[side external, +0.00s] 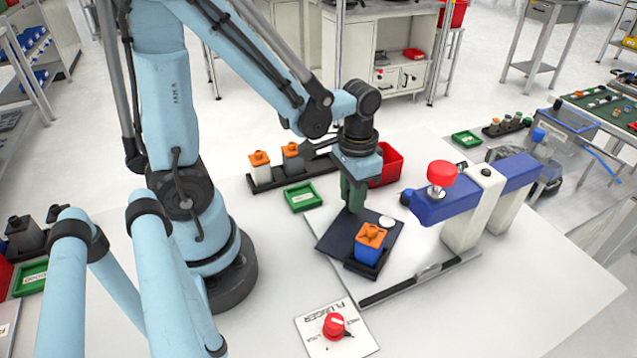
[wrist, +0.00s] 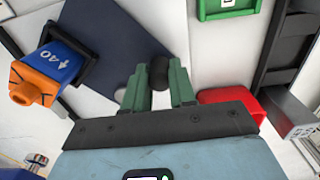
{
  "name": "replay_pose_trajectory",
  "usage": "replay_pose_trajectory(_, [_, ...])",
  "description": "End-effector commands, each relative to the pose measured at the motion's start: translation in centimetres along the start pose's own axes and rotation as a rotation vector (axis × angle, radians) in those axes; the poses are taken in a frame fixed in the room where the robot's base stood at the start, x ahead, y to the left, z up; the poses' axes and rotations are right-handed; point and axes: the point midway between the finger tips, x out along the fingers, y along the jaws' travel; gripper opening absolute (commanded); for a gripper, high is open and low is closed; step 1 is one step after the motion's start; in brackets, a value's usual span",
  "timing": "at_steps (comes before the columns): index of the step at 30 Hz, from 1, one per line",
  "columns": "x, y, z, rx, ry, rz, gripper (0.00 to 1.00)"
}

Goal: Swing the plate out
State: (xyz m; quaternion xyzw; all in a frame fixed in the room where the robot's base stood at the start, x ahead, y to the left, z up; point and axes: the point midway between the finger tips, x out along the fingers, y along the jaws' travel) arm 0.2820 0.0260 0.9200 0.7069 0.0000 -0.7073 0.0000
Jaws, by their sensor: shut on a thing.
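My gripper (side external: 352,208) points down at the plate's back edge. In the wrist view its green fingers (wrist: 158,80) are shut on a dark round knob (wrist: 159,70) at the plate's corner. The knob is hidden in the side view.
The press (side external: 470,205) with a red knob stands close on the right. A black rail (side external: 420,282) and a red plunger button (side external: 334,325) are in front. Table left of the plate is clear.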

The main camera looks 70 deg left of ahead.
Motion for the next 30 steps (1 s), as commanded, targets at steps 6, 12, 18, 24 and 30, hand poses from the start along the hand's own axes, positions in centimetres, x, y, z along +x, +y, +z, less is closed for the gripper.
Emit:
replay_pose_trajectory(6, [0.0, -0.5, -0.5, -0.001, 0.001, -0.001, 0.14])
replay_pose_trajectory(12, [0.0, -0.5, -0.5, -0.001, 0.000, -0.001, 0.14])
replay_pose_trajectory(18, [0.0, -0.6, -0.8, -0.002, 0.000, -0.002, 0.14])
replay_pose_trajectory(24, [0.0, -0.9, -1.6, -0.002, 0.000, -0.001, 0.14])
replay_pose_trajectory(30, [0.0, -1.2, -2.3, -0.001, 0.001, -0.001, 0.14])
